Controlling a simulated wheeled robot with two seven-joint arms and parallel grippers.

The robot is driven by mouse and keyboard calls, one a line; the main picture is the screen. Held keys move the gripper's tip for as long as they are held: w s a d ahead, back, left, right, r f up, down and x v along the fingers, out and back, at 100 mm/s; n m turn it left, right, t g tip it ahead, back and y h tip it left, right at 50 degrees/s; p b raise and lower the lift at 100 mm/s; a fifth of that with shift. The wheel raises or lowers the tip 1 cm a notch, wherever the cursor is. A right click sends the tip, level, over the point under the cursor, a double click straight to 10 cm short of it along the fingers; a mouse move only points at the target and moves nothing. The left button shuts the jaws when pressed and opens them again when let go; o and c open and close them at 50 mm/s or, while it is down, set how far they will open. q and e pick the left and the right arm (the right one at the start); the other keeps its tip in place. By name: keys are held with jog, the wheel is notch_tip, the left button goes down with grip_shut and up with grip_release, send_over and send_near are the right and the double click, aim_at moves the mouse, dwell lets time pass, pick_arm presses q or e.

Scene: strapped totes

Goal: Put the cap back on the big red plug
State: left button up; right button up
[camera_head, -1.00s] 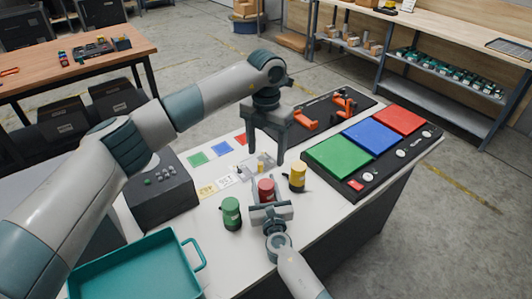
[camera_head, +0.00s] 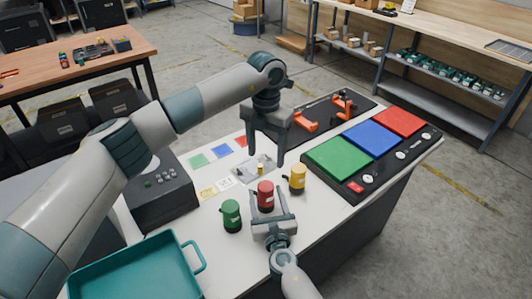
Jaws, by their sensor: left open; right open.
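The red plug (camera_head: 265,192) stands upright on the white table, a red cylinder with a darker lower part. It is too small to tell its top from a separate cap. My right gripper (camera_head: 268,203) reaches in from the near side. It is open, its fingers pointing toward the plug, with its palm a little nearer the viewer. I cannot tell whether a finger touches the plug. My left gripper (camera_head: 266,158) is open and points down above the table behind the red plug, with nothing visible between its fingers.
A green plug (camera_head: 231,214) stands left of the red one, and a yellow plug (camera_head: 297,177) right of it. A grey card (camera_head: 246,176) with small pieces lies behind. A teal tray (camera_head: 150,250), a dark button box (camera_head: 165,203) and a colored-pad board (camera_head: 345,185) flank the space.

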jog(key=s, duration=0.4)
jog(key=s+d, duration=0.1)
jog(key=s, duration=0.3)
jog(key=s+d+b, duration=0.1)
jog(key=s, duration=0.4)
jog(key=shift+d, duration=0.2)
